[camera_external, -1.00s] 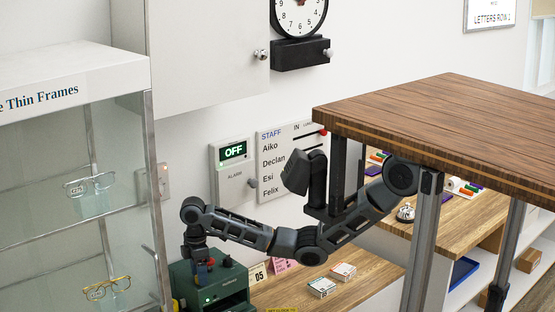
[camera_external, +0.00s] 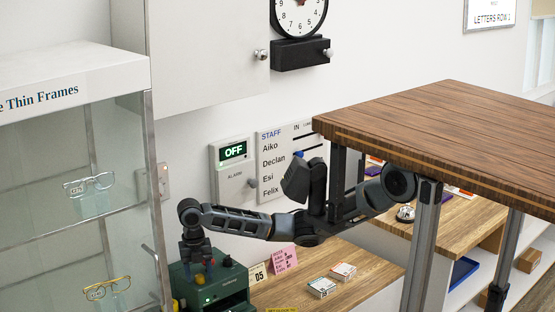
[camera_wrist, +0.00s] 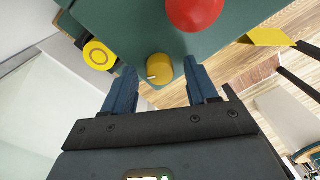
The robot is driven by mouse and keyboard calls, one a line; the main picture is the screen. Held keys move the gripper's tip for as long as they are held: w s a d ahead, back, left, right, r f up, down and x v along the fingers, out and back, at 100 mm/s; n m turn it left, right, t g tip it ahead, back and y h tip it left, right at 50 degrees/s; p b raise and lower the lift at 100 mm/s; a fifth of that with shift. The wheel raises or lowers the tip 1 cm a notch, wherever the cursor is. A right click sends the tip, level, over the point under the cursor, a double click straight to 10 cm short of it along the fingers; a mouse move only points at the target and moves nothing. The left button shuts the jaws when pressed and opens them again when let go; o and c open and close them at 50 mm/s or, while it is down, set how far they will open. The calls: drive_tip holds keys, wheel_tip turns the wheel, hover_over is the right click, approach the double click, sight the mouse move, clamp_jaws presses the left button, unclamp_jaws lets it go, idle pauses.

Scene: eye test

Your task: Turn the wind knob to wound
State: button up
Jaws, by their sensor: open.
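A yellow knob (camera_wrist: 160,69) with a white pointer line is on the dark green box (camera_wrist: 130,22); in the external view the box (camera_external: 222,286) stands at the lower left. My gripper (camera_wrist: 162,76) is open, its blue fingers either side of the yellow knob in the wrist view; I cannot tell if they touch it. In the external view my gripper (camera_external: 196,258) points down over the box. A clock (camera_external: 299,15) hangs on the wall above a black block (camera_external: 296,55) with a grey knob (camera_external: 328,53) at its right end. No label on either knob is readable.
A red button (camera_wrist: 194,10) and a yellow-ringed button (camera_wrist: 98,55) are close to the yellow knob. A glass cabinet (camera_external: 120,215) stands just left of the box. A wooden counter (camera_external: 290,291) with cards lies to its right. The wall alarm panel (camera_external: 234,170) reads OFF.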

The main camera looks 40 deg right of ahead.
sight(198, 277)
drive_tip(key=n+b, duration=0.1)
drive_tip(key=n, duration=0.1)
drive_tip(key=n+b, duration=0.4)
drive_tip(key=n, duration=0.1)
drive_tip(key=shift+f, duration=0.3)
drive_tip(key=shift+n, duration=0.5)
drive_tip(key=r, duration=0.8)
drive_tip(key=shift+s+a+r, duration=0.15)
drive_tip(key=shift+a+r, duration=0.1)
drive_tip(key=s+a+f+m+y, duration=0.3)
drive_tip(key=s+a+f, duration=0.1)
drive_tip(key=s+f, duration=0.2)
drive_tip(key=s+a+f+m+g+y+b, duration=0.1)
drive_tip(key=s+a+f+m+y, duration=0.2)
drive_tip(key=s+a+f+m, duration=0.1)
drive_tip(key=s+a+f+m+g+y, duration=0.1)
drive_tip(key=s+a+f+m+y, duration=0.2)
drive_tip(key=s+f, duration=0.5)
drive_tip(key=shift+s+a+m+b, duration=0.3)
drive_tip(key=shift+s+a+m, duration=0.2)
drive_tip(key=shift+s+a, duration=0.65)
drive_tip(key=shift+s+a+f+m+y, duration=0.15)
drive_tip(key=shift+s+f+m+y, duration=0.2)
drive_tip(key=shift+s+m, duration=0.2)
drive_tip(key=shift+m+y, duration=0.25)
